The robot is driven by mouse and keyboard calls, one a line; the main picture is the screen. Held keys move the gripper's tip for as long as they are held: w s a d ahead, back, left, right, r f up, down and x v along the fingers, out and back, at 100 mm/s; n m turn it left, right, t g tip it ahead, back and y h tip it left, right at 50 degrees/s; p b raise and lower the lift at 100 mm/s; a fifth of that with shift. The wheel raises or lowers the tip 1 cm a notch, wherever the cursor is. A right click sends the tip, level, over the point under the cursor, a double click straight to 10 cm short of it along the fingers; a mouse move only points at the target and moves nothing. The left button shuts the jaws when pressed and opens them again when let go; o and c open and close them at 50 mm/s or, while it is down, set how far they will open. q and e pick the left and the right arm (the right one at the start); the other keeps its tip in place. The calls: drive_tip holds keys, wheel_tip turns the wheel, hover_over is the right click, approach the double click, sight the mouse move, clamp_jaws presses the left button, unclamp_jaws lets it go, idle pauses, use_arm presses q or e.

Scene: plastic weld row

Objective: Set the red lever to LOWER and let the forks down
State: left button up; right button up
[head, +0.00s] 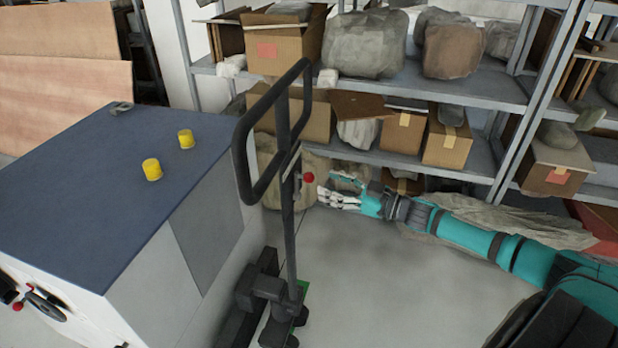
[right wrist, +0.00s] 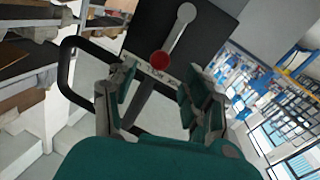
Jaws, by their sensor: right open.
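The red lever knob (head: 309,177) sits on the upright post of the pallet truck (head: 288,240), below its black loop handle (head: 240,150). In the right wrist view the red knob (right wrist: 160,60) lies ahead, beyond and between the fingertips, with a pale lever plate behind it. My right gripper (head: 335,192) is open and empty, just right of the knob and apart from it. In the right wrist view its fingers (right wrist: 155,95) stand spread on both sides. The forks are mostly hidden behind the cabinet. My left gripper is not in view.
Shelves (head: 470,165) with boxes and wrapped bundles run behind. The grey floor (head: 400,290) right of the truck is clear.

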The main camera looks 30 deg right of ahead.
sight(309, 177)
drive_tip(key=x, duration=0.6)
drive_tip(key=shift+w+a+p, duration=0.2)
drive_tip(key=shift+w+p, duration=0.15)
drive_tip(key=shift+p, duration=0.05)
clamp_jaws()
